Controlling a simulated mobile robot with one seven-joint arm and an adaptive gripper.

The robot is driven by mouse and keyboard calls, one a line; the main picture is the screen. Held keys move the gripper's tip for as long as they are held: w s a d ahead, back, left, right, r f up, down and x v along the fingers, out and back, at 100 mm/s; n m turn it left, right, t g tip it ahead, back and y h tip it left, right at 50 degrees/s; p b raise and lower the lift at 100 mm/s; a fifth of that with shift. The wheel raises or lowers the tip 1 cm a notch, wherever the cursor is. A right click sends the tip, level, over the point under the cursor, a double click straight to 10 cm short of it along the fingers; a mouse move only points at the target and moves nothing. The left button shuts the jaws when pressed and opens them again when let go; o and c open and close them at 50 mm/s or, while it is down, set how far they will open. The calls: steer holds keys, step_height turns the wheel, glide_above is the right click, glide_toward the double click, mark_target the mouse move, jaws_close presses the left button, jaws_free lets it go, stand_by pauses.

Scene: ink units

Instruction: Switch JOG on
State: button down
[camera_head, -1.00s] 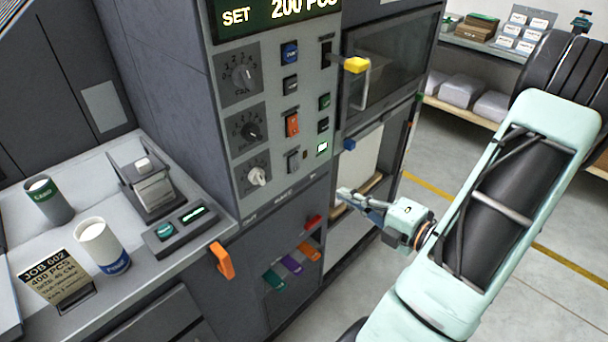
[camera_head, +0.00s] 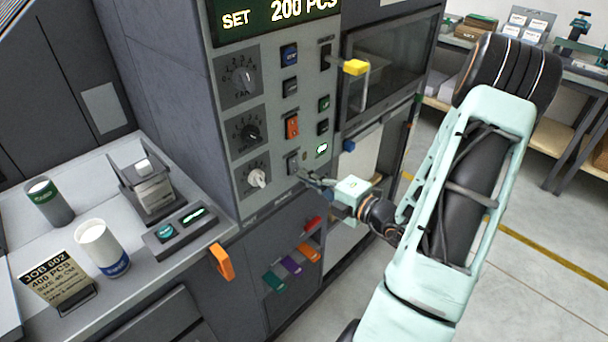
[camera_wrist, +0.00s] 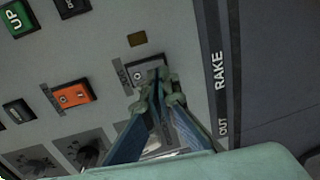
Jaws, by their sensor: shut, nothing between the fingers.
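A grey rocker switch (camera_head: 293,163) sits low on the machine's control panel, below an orange rocker (camera_head: 292,126). In the wrist view the grey rocker (camera_wrist: 146,69) has a pale mark on its face and a small dark amber lamp (camera_wrist: 137,39) beside it. My gripper (camera_head: 304,178) is shut and empty, just in front of the panel at the grey rocker's lower right. In the wrist view my fingertips (camera_wrist: 158,92) overlap the rocker's edge and hide part of it. I cannot tell whether they touch it.
A yellow handle (camera_head: 355,67) and an orange hook (camera_head: 221,262) stick out from the machine. Open floor lies at right.

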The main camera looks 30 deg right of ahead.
steer(key=shift+w+a, duration=0.2)
steer(key=shift+w, duration=0.35)
